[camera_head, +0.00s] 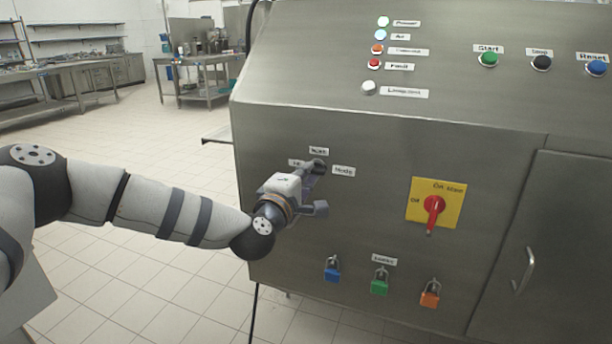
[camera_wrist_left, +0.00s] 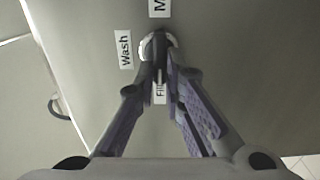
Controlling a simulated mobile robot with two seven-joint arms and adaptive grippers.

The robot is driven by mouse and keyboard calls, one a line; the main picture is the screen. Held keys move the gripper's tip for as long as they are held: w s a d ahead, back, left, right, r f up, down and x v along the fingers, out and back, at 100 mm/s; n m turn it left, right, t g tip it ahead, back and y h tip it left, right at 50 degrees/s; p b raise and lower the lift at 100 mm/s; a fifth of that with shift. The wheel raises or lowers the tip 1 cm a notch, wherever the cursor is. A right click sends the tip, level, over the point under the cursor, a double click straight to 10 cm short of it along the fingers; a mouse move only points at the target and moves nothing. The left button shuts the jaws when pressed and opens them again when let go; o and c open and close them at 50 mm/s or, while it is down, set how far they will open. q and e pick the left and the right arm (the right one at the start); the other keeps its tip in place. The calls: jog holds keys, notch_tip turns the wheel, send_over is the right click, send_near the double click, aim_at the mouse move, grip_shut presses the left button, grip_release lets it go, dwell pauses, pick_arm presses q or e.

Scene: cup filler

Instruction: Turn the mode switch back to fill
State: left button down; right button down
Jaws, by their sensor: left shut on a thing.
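The mode switch (camera_head: 319,166) is a dark knob on the left of the machine's steel front panel. In the left wrist view the knob (camera_wrist_left: 157,46) has a pale ring, with labels reading Wash (camera_wrist_left: 126,50) and Fill (camera_wrist_left: 160,92) around it. My left gripper (camera_head: 312,178) reaches in from the left at the panel. Its fingertips (camera_wrist_left: 158,80) converge on the switch's handle and are shut on it. The fingers partly cover the Fill label and the handle, so I cannot tell which label the switch points to. My right gripper is not in view.
A red main switch (camera_head: 433,206) on a yellow plate sits to the right. Several padlocks, including a blue one (camera_head: 332,269), hang lower down. A cabinet door handle (camera_head: 525,270) sticks out at the right. Open tiled floor (camera_head: 130,275) lies left of the machine.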

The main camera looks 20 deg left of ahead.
pick_arm(q)
jog(key=shift+d+f, duration=0.1)
dwell(0.3)
jog(key=c, duration=1.7)
grip_release()
jog(key=s, duration=1.2)
jog(key=shift+a, duration=0.25)
